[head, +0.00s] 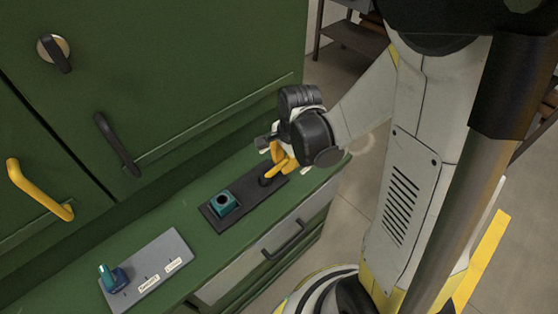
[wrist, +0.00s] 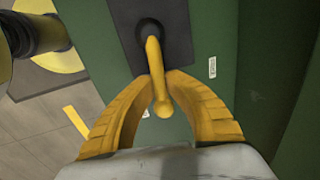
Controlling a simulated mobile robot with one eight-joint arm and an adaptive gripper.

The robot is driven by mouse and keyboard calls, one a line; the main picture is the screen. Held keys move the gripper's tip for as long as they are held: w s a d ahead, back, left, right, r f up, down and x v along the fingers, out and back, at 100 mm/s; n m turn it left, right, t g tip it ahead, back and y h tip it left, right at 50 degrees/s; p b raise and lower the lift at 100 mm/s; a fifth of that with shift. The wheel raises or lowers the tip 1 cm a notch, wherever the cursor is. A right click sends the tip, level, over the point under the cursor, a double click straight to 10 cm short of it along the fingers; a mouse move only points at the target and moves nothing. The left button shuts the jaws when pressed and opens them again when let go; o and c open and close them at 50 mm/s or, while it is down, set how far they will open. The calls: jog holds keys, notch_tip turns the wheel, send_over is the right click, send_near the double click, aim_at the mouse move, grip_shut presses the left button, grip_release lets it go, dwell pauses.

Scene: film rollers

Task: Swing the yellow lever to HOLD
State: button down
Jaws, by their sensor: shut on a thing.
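The yellow lever (wrist: 154,70) rises from a dark round pivot (wrist: 149,30) on a dark plate in the wrist view. Its rounded end sits between the two yellow fingers of my gripper (wrist: 158,85), which is shut on it. In the head view my gripper (head: 280,158) is over the far end of the dark plate (head: 240,202) on the green counter, and I cannot pick the lever out from the fingers. A small white label (wrist: 212,67) lies right of the plate, and another (wrist: 146,112) shows between the fingers. I cannot read either.
A teal block with a round hole (head: 222,203) sits on the near end of the dark plate. A grey panel (head: 160,258) with a blue-teal knob and labels is at lower left. Green cabinet doors with a yellow handle (head: 38,190) stand behind. A drawer handle (head: 284,240) sticks out in front.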

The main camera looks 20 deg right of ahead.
jog(key=shift+s+m, duration=0.6)
jog(key=shift+m, duration=0.5)
jog(key=shift+s, duration=0.1)
jog(key=c, duration=1.4)
grip_release()
jog(key=r, duration=0.4)
jog(key=s+r, duration=0.1)
jog(key=r, duration=0.3)
jog(key=s+r, duration=0.1)
jog(key=r, duration=0.2)
jog(key=shift+s+d+r, duration=0.1)
jog(key=shift+d+r, duration=0.05)
jog(key=shift+r, duration=0.25)
